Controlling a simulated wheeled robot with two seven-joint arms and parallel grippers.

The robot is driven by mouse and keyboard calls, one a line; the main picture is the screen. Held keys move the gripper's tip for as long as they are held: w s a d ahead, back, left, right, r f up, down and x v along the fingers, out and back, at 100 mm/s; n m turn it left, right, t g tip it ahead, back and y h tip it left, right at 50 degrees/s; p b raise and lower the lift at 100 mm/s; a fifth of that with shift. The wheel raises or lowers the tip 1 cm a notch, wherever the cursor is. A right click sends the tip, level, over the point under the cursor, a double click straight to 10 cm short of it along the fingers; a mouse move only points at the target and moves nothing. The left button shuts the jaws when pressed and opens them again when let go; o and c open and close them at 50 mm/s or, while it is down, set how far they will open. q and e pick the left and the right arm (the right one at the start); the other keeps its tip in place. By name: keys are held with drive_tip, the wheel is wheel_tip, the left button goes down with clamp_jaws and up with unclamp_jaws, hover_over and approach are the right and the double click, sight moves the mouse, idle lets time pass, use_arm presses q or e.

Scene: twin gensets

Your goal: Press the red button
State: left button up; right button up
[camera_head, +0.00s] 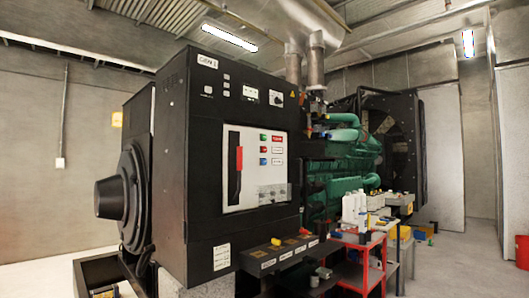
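A tall black control cabinet (200,150) stands left of centre, its front facing me at an angle. A white control panel (250,185) is set into this front. On the panel is a short column of small coloured buttons or lights: a green one (263,137), a red one (263,149) and a blue one (263,161). They are too small to tell whether any is pressed in. A long red handle (239,160) is on the panel's left side. A red label (277,139) is at its upper right. Neither of my grippers is in view.
A green engine (345,160) with a black radiator (408,140) stands behind the cabinet. A red cart (365,270) with bottles and tools is at lower right. A black box (275,258) juts out below the panel. A red bin (522,251) stands at the right edge.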

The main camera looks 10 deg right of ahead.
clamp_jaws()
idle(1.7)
